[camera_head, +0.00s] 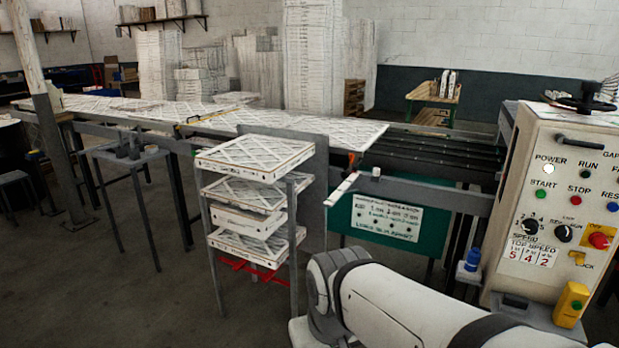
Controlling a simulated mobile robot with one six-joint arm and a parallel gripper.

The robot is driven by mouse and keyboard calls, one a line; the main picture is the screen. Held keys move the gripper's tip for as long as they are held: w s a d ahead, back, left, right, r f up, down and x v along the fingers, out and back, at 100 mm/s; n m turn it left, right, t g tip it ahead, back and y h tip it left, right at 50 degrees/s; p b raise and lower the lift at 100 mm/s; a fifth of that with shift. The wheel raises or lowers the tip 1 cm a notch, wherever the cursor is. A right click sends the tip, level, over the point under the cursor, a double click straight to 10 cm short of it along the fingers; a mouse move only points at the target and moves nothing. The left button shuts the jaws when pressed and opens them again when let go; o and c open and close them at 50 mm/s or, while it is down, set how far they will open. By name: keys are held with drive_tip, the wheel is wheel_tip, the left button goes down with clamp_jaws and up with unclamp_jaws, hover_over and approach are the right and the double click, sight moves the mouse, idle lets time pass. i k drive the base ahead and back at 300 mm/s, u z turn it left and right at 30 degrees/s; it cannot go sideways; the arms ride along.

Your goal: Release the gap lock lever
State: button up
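A control cabinet (555,180) stands at the right edge and is cut off by the frame. A small yellow lever-like part (577,257) sits low on its face, just above a label that reads "LOCK". A dark bar-shaped handle (579,143) sits near the top of the face, left of a cut-off label starting "GAP". I cannot tell for certain which of these is the gap lock lever, or its position. My white arm crosses the bottom centre and right, below the cabinet. My gripper is out of view.
A dark handwheel (582,98) tops the cabinet. Its face has buttons, a speed knob and a red knob (599,240). A yellow box (571,304) and a blue-capped bottle (472,260) are near its foot. A rack of boxed filters (255,158) stands left, beside the conveyor.

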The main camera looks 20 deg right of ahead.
sight(560, 138)
drive_tip(key=z, duration=3.35)
drive_tip(key=i, duration=0.95)
drive_tip(key=u, duration=1.75)
